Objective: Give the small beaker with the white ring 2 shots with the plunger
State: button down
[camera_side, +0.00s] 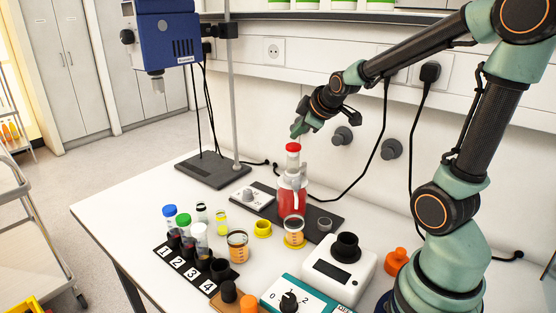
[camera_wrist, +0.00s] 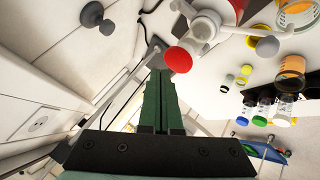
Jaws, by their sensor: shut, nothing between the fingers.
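The dispenser bottle (camera_side: 291,203) with red liquid stands on a dark board. Its plunger has a red cap (camera_side: 293,148), which also shows in the wrist view (camera_wrist: 180,59). My gripper (camera_side: 297,131) is shut and empty, just above the red cap; its closed green fingers (camera_wrist: 160,75) show in the wrist view. A small beaker (camera_side: 294,236) with a pale rim and orange contents stands in front of the bottle. A second beaker (camera_side: 237,248) with a brownish band stands to its left. I cannot clearly make out which ring is white.
A numbered rack (camera_side: 188,268) holds several capped vials at the left front. A yellow holder (camera_side: 262,229) sits left of the front beaker. A white device (camera_side: 335,270) and teal dial box (camera_side: 288,298) stand at the right front. A blue-headed stand (camera_side: 168,40) is behind left.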

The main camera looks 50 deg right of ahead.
aim_at(294, 144)
jog(key=shift+f, duration=0.15)
dwell(0.3)
jog(key=shift+a+f, duration=0.1)
jog(key=shift+f, duration=0.2)
jog(key=shift+f, duration=1.05)
dwell(1.1)
jog(key=shift+r, duration=1.45)
jog(key=shift+r, duration=2.5)
